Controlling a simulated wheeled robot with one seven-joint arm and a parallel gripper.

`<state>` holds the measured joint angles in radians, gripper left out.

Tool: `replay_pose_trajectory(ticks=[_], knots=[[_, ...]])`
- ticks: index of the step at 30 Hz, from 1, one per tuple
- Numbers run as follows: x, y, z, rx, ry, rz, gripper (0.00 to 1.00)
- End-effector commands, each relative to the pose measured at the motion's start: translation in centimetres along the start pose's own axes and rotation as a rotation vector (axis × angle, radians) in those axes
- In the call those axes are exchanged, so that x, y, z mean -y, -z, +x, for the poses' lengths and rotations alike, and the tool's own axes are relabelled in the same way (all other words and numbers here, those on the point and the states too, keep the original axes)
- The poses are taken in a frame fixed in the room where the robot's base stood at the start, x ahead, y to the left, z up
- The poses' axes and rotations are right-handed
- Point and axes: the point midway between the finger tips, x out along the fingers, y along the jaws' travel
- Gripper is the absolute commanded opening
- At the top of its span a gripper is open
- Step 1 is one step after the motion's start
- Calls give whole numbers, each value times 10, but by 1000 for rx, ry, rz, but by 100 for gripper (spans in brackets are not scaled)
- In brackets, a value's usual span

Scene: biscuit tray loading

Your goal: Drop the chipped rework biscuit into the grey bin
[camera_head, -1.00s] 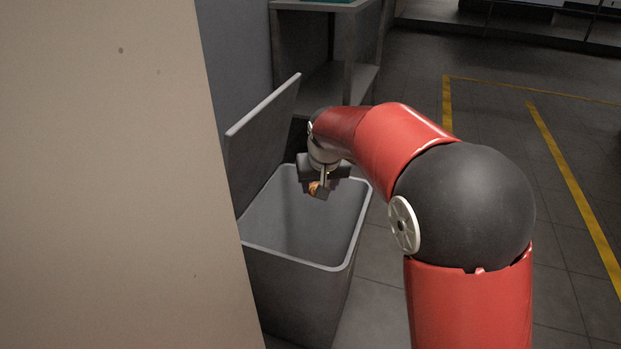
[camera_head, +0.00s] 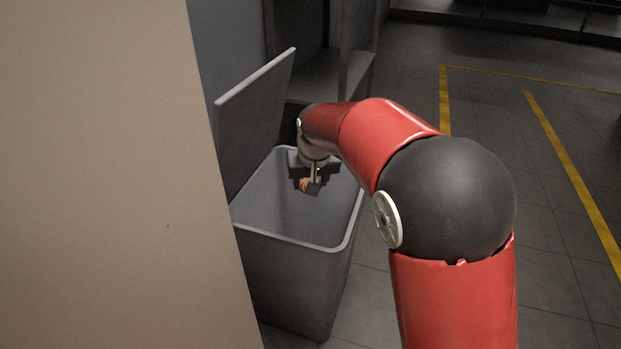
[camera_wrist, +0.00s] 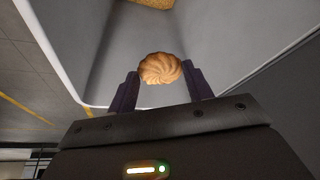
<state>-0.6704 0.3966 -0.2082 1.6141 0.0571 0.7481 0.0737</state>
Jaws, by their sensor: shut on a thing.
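The biscuit (camera_wrist: 160,69) is golden, round and ridged in a swirl. In the wrist view it sits between the two dark fingers of my gripper (camera_wrist: 160,84), which is shut on it. In the head view my gripper (camera_head: 311,187) is over the open mouth of the grey bin (camera_head: 297,239), with the biscuit (camera_head: 304,184) showing as a small orange patch, partly hidden by the fingers. No chip can be made out. The bin's grey inner walls fill much of the wrist view, and something golden-brown (camera_wrist: 153,3) shows at its top edge.
The bin's lid (camera_head: 255,115) stands open at the back left. A beige panel (camera_head: 110,180) fills the left of the head view. A grey shelf unit (camera_head: 330,75) stands behind the bin. Open floor with yellow lines (camera_head: 575,185) lies to the right.

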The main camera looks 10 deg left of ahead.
Motion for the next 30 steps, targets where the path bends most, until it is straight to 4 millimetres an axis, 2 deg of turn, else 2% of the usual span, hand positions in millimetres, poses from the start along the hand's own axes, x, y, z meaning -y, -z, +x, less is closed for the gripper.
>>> replay_pose_trajectory(ticks=[2, 3, 8, 17, 20, 30], knots=[[0, 0, 0, 0, 0, 0, 42], [0, 0, 0, 0, 0, 0, 56], [0, 0, 0, 0, 0, 0, 76], [0, 0, -3, -1, 1, 0, 76], [0, 1, -14, -1, 1, 0, 76], [0, 1, -68, -2, 1, 1, 76]])
